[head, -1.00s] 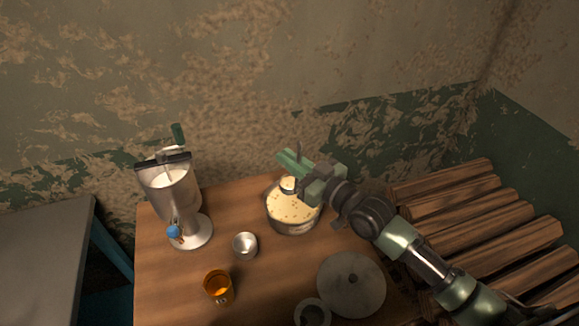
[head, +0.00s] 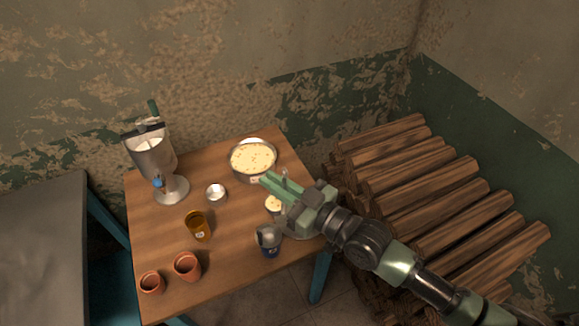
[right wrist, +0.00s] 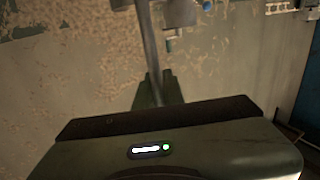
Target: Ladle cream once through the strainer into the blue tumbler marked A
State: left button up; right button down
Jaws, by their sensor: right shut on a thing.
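My right gripper (head: 270,183) is shut on the upright handle of the ladle (head: 285,178). The handle also shows as a grey rod in the right wrist view (right wrist: 148,45). The ladle's bowl hangs below the fingers with speckled cream (head: 274,203) in it, clear of the pot. The wide metal pot of cream (head: 253,177) stands at the back of the table. The strainer (head: 268,236) sits over the blue tumbler (head: 271,253) near the table's right front edge, just in front of the ladle bowl. The tumbler's mark is too small to read. My left gripper is out of view.
A metal separator (head: 153,157) stands at the back left. A small metal cup (head: 215,194), an amber tumbler (head: 199,228) and two clay cups (head: 187,266) stand on the table (head: 160,225). A grey disc (head: 303,234) lies partly hidden under my gripper. Logs (head: 430,180) are stacked right.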

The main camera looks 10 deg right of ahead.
aim_at(276, 206)
jog(key=shift+s, duration=0.3)
jog(key=f+b, duration=0.4)
jog(key=shift+w+f, duration=0.2)
jog(key=shift+f, duration=0.2)
jog(key=shift+f+b, duration=0.35)
jog(key=shift+b, duration=0.3)
jog(key=shift+s+a+r+n+p, duration=0.3)
jog(key=shift+r+n+p, duration=0.15)
jog(key=shift+p, duration=0.3)
jog(key=shift+s+a+n, duration=0.15)
jog(key=shift+s+n, duration=0.05)
jog(key=shift+n, duration=0.25)
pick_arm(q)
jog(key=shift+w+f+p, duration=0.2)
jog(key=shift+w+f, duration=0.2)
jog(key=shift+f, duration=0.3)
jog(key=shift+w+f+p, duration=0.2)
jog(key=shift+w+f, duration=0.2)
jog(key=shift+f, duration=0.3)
pick_arm(e)
jog(key=shift+s+a+n, duration=0.35)
jog(key=shift+n, duration=0.25)
jog(key=shift+f, duration=0.1)
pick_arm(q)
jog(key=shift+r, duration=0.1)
pick_arm(e)
jog(key=shift+a, duration=0.1)
